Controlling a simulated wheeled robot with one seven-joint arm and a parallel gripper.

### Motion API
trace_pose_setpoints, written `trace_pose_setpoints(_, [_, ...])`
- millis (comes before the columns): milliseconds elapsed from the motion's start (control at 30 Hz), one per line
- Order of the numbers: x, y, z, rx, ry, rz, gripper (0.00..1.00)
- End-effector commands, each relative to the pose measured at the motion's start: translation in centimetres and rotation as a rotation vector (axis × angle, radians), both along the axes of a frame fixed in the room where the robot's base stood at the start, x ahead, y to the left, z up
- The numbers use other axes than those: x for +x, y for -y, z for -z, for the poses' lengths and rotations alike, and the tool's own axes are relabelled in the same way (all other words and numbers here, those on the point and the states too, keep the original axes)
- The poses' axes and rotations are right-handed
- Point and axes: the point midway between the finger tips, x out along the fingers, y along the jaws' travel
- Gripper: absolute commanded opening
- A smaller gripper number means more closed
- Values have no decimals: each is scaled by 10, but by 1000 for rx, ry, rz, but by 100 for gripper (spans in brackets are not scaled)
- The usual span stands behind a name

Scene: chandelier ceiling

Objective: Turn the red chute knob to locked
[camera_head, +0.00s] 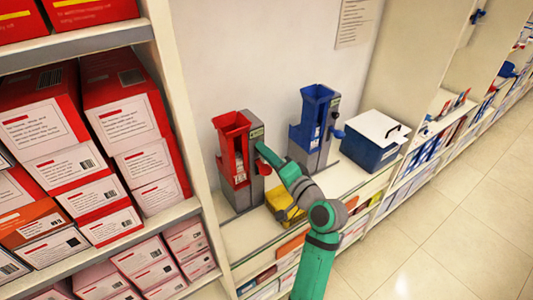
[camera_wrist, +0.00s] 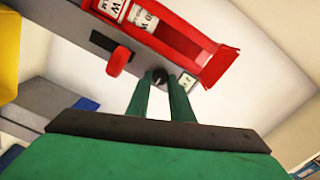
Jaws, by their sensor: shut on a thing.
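The red chute (camera_head: 232,150) stands on the shelf counter, fixed to a grey housing (camera_head: 247,195). It also shows upside down at the top of the wrist view (camera_wrist: 165,30). My gripper (camera_head: 262,150) is at the upper front of this housing. In the wrist view my gripper's two green fingers (camera_wrist: 160,85) are closed around a small dark round knob (camera_wrist: 159,76) on the grey housing. The dark knob's marking and turn angle are hard to read.
A blue chute (camera_head: 314,115) on a similar grey housing stands to the right. A blue box (camera_head: 371,151) with a white lid is farther right. A yellow item (camera_head: 283,204) lies below my arm. Shelves of red boxes (camera_head: 130,125) flank the left.

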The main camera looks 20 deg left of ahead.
Motion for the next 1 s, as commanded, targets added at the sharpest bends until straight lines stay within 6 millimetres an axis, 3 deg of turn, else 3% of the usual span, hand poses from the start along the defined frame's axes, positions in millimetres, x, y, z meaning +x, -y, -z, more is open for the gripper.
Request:
trace_pose_setpoints(67, [1,3,0,-1,-1,6,0])
trace_pose_setpoints(100, [1,3,0,-1,-1,6,27])
trace_pose_setpoints(167, [1,3,0,0,0,5,39])
trace_pose_setpoints(567, [-3,7,0,-1,1,4,39])
trace_pose_setpoints(1000, [-50,66,1,-1,0,7,39])
